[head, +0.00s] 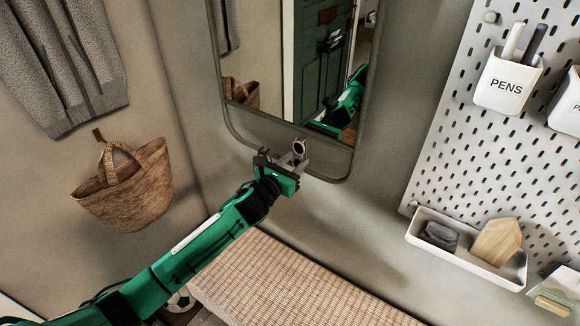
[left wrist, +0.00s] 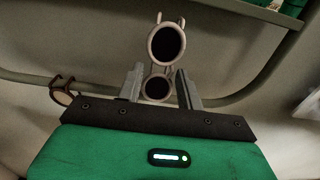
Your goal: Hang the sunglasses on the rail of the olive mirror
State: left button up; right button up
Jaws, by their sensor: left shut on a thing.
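The sunglasses (head: 299,149) have pale frames and dark round lenses. My left gripper (head: 286,163) is shut on them. In the left wrist view, the sunglasses (left wrist: 166,43) stand between the two fingers (left wrist: 160,88), one lens above the other. The olive mirror (head: 360,130) hangs on the wall, and its rounded lower rail (head: 325,178) runs just behind the gripper in the head view. The rail (left wrist: 235,97) also crosses behind the fingers in the left wrist view. I cannot tell whether the sunglasses touch it. My right gripper is not in view.
A small brown ring-shaped thing (left wrist: 62,91) is at the rail left of the gripper. A wicker bag (head: 130,190) and grey garment (head: 65,65) hang at left. A pegboard (head: 450,150) with a pen cup (head: 507,85) and tray (head: 465,252) is at right. A woven bench (head: 290,285) lies below.

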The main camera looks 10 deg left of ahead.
pick_arm(q)
jog(key=shift+w+d, duration=0.1)
jog(key=shift+w, duration=0.15)
jog(key=shift+f, duration=0.1)
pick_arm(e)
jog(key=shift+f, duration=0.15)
